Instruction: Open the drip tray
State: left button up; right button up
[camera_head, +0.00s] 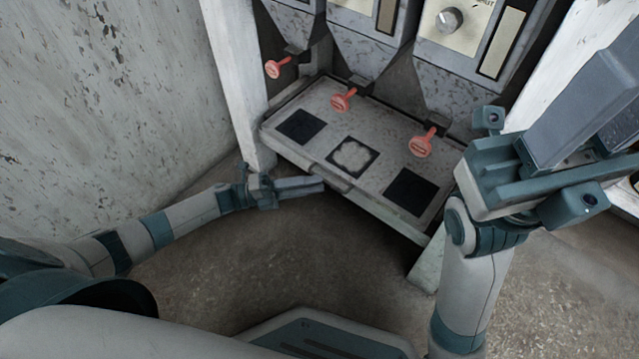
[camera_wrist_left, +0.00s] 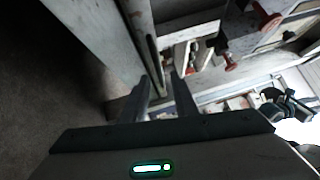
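Three red levers (camera_head: 342,99) hang above the tray under the hoppers. White frame posts (camera_head: 238,80) stand on both sides, one close to my left gripper. A worn plaster wall (camera_head: 100,110) is at the left. The floor (camera_head: 280,250) before the tray is clear.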

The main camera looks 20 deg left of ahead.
pick_arm(q)
jog(key=shift+x, duration=1.2)
grip_shut()
dwell(0.6)
